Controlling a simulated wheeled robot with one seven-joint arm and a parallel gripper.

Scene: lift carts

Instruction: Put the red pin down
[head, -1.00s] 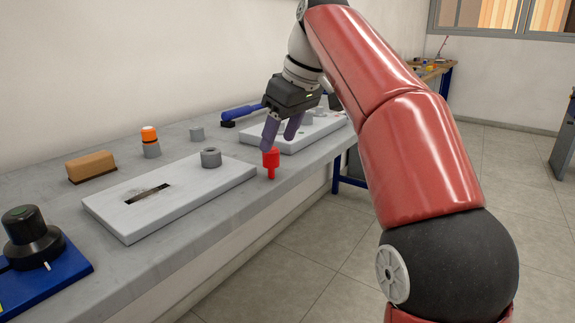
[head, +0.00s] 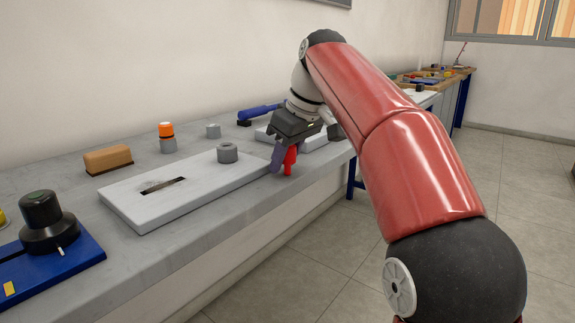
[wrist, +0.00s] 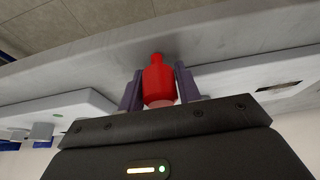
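The red pin (head: 290,161) is upright at the front edge of the grey bench, narrow end down. My gripper (head: 284,162) points down over it, with the pin between its two purple fingers. The far finger is mostly hidden in the head view.
Another white board (head: 315,140) is behind the gripper. A brown block (head: 108,158), an orange-topped part (head: 166,138) and a blue-handled tool (head: 258,112) lie farther back.

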